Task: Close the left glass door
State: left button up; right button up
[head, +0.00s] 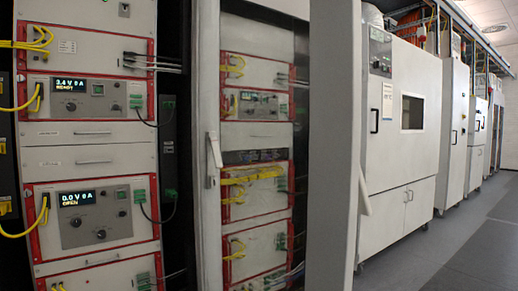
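Neither of my grippers is in the head view. A pale door frame (207,95) with a white lever handle (213,160) stands upright in the middle, right of the uncovered left rack. Cycler modules with yellow cables (255,190) show behind or in the pane beside it. A wide grey upright panel (332,140) stands further right, seen at a steep angle, with a second pale handle (364,192) at its right edge. I cannot tell for sure which of these is the left glass door. Both stand apart from the left rack's front.
The left rack (88,160) holds red-framed cycler modules with lit displays and yellow and black cables protruding at the front. White test chambers (405,115) line the right side. Grey floor (430,255) is clear at the lower right.

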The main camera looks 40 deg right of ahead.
aim_at(335, 34)
jog(key=k+l, duration=0.15)
jog(key=l, duration=0.2)
jog(key=k+l+u, duration=0.1)
jog(key=l, duration=0.3)
jog(key=k+l, duration=0.15)
jog(key=l, duration=0.2)
jog(key=k+l+u, duration=0.1)
jog(key=l, duration=0.25)
jog(key=i+l, duration=0.1)
jog(key=l, duration=0.7)
jog(key=l+u, duration=0.15)
jog(key=l, duration=0.65)
jog(key=i, duration=0.05)
